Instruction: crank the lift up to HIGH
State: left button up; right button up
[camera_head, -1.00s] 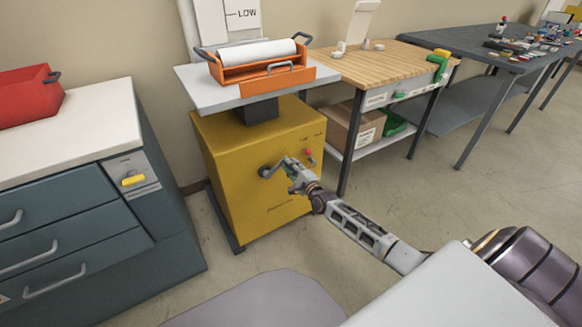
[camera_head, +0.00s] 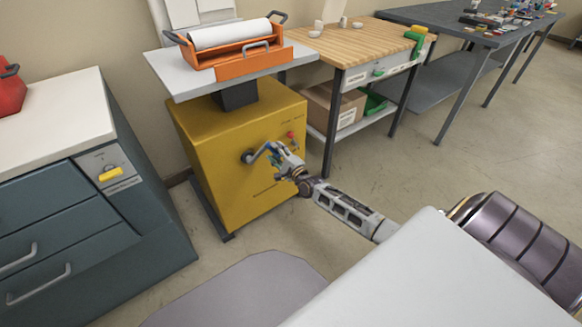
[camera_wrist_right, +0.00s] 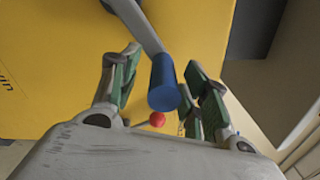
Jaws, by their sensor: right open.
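The lift has a yellow cabinet (camera_head: 225,190) with a white platform (camera_head: 180,85) raised a little above it on a dark column (camera_head: 236,96). A grey crank arm (camera_head: 261,151) sticks out from the cabinet's front. In the right wrist view, the crank ends in a blue handle (camera_wrist_right: 163,85). My right gripper (camera_head: 277,160) is at the crank. In the right wrist view its green-padded fingers (camera_wrist_right: 162,75) stand open on either side of the blue handle, with gaps visible. The scale board (camera_head: 195,12) behind the lift is cut off at the top, and no marking is readable. My left gripper is not seen.
An orange tray with a white roll (camera_head: 232,58) sits on the platform. A red knob (camera_wrist_right: 157,119) is on the cabinet near the crank. A drawer unit (camera_head: 60,200) stands left, a wooden bench (camera_head: 350,40) right. Floor in front is mostly clear.

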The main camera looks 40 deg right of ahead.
jog(key=s, duration=1.1)
jog(key=shift+d, duration=0.3)
dwell(0.3)
jog(key=shift+f, duration=0.15)
dwell(0.4)
